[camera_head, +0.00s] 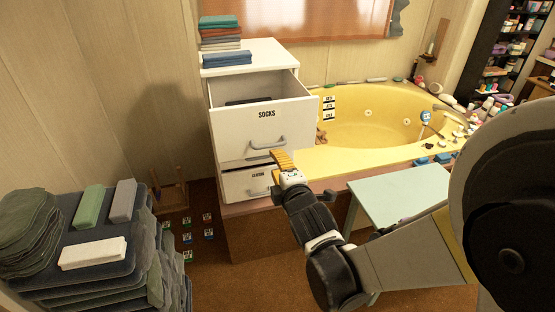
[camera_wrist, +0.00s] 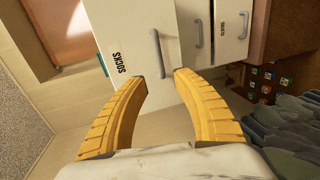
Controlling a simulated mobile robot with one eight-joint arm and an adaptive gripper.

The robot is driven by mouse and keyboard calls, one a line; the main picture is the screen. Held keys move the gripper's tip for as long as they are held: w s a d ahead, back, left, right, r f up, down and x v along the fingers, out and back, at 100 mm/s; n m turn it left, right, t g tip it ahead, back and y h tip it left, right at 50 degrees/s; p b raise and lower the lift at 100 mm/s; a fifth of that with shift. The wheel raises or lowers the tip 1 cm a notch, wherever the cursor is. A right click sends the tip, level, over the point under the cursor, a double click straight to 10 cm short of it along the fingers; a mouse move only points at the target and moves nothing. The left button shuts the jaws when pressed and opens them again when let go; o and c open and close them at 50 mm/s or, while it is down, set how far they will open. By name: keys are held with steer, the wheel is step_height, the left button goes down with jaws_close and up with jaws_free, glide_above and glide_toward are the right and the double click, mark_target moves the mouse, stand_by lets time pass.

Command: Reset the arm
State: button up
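My gripper (camera_head: 282,158) has two ribbed yellow fingers and is in front of the white drawer cabinet. In the wrist view the fingertips (camera_wrist: 161,78) are apart, with nothing held between them. The top drawer (camera_head: 232,130), labelled SOCKS, is pulled out. Its grey bar handle (camera_head: 267,144) is just past the fingertips, and the handle also shows in the wrist view (camera_wrist: 159,53). I cannot tell whether the fingers touch it. My arm stretches across the right half of the head view.
A lower drawer (camera_head: 240,184) is below. A yellow corner tub (camera_head: 350,155) is behind, with bottles on its rim. A pale green table (camera_head: 395,195) stands under my arm. Folded dark cloths (camera_head: 75,285) are stacked at left. Small cards (camera_head: 187,237) lie on the brown floor.

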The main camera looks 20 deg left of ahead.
steer(key=s+d+r+m+g+h, duration=0.1)
steer(key=s+d+r+m+h, duration=0.15)
steer(key=d+m, duration=0.6)
steer(key=s+d+r+m+g+h, duration=0.1)
steer(key=d+m+h, duration=0.25)
steer(key=d, duration=0.95)
steer(key=s+d+f+m+g+h, duration=0.2)
steer(key=s+d+m+g, duration=0.2)
steer(key=s+d+m, duration=0.8)
steer(key=s+d, duration=0.2)
steer(key=s, duration=0.3)
steer(key=shift+d, duration=0.2)
